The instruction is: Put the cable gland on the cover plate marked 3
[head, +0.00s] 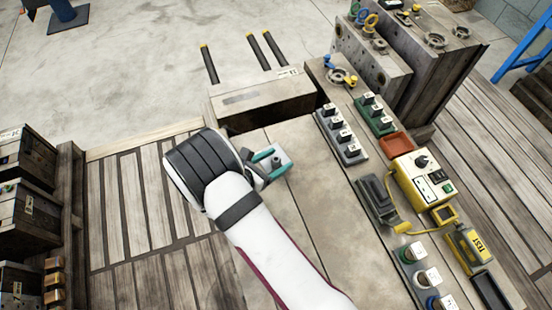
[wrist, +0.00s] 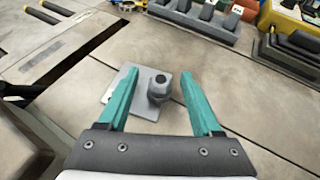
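The cable gland (wrist: 160,87) is a small grey fitting with a dark hole in its top. It stands upright, seemingly on the right part of a flat light-grey plate (wrist: 124,88) on the bench. The plate also shows in the head view (head: 284,156); I cannot read any number on it. My gripper (wrist: 160,76) is open, with one teal finger on each side of the gland and a visible gap to each. In the head view my gripper (head: 268,162) is low over the plate, and my wrist hides part of the area.
Right of my gripper are a grey strip (head: 330,126) and a green strip (head: 369,104) with labelled black blocks, a red-brown tray (head: 397,145) and a yellow tester box (head: 424,178). A wooden block (head: 262,100) lies behind.

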